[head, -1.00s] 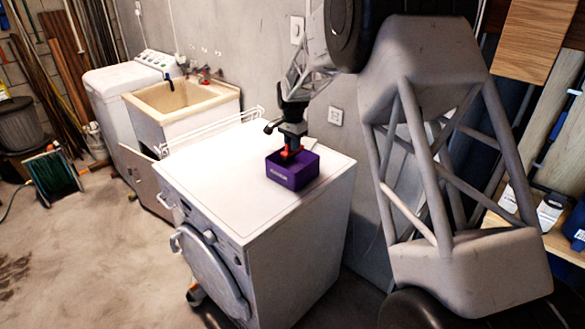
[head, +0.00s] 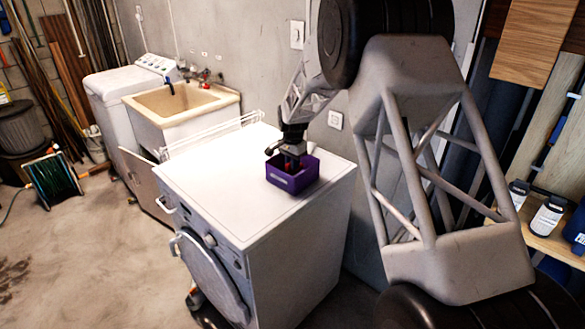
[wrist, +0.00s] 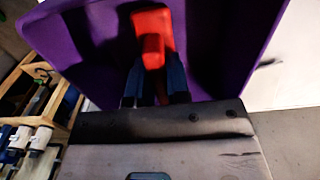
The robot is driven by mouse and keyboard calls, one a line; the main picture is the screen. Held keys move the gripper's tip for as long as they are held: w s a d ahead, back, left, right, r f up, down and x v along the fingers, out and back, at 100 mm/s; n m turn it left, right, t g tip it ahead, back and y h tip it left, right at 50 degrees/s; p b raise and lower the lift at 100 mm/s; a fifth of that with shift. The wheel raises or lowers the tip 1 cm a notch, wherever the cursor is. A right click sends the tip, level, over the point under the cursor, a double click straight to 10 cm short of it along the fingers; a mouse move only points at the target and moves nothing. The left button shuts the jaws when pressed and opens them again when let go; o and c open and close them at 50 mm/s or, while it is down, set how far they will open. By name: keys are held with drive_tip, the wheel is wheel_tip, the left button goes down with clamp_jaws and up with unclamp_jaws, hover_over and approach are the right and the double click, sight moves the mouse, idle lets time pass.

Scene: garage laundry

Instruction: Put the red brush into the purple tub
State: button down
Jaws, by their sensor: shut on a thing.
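The purple tub (head: 281,182) stands on the white washer top near its right edge. My gripper (head: 291,166) points down with its fingers inside the tub. In the wrist view, my gripper (wrist: 155,85) is shut on the red brush (wrist: 152,30), with a dark blue finger on each side of it. The brush is within the walls of the purple tub (wrist: 85,45). In the head view only a little red shows between the fingers. I cannot tell whether the brush touches the tub floor.
The white washer (head: 220,170) has a clear top left of the tub. A white wire rack (head: 215,132) stands along its back edge. A beige sink (head: 180,100) stands behind it. A wooden shelf with bottles (head: 547,215) is at the right.

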drive_tip(key=shift+f, duration=0.95)
drive_tip(key=shift+f, duration=0.15)
drive_tip(key=c, duration=1.1)
unclamp_jaws()
drive_tip(key=shift+r, duration=6.15)
